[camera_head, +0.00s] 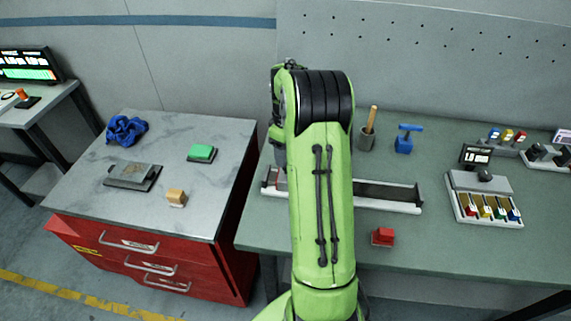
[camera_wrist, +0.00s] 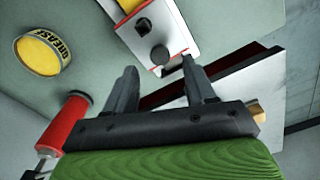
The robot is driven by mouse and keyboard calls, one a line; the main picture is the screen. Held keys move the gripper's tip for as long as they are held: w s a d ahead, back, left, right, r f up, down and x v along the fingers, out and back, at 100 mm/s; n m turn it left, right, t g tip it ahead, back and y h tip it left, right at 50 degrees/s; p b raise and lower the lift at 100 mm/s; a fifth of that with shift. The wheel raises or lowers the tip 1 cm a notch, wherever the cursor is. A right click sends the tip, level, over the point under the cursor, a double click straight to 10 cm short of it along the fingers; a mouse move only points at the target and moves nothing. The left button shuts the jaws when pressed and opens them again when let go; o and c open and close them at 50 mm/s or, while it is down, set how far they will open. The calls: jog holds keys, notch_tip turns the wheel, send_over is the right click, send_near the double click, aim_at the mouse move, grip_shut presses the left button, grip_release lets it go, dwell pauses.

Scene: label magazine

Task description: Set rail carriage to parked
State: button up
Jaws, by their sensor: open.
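The long rail (camera_head: 385,203), a dark channel with pale edges, lies on the green-grey bench and runs behind my arm. In the wrist view, its dark channel (camera_wrist: 222,75) runs to the upper right. A white block with a dark round knob (camera_wrist: 160,53) sits at the channel's end and appears to be the carriage; my arm hides it in the head view. My gripper (camera_wrist: 160,64) is open and empty. Its fingertips lie either side of the knob in the picture; whether they are level with it I cannot tell.
A yellow grease tin (camera_wrist: 40,55) and a red cylinder (camera_wrist: 66,122) lie near my gripper. A red block (camera_head: 383,237) sits in front of the rail. A tool cup (camera_head: 366,138) and blue clamp-like item (camera_head: 404,141) stand behind it. A red drawer cabinet (camera_head: 150,255) is left.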

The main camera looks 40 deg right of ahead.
notch_tip(320, 180, down, 4)
jog(key=shift+f, duration=0.15)
grip_shut()
dwell(0.3)
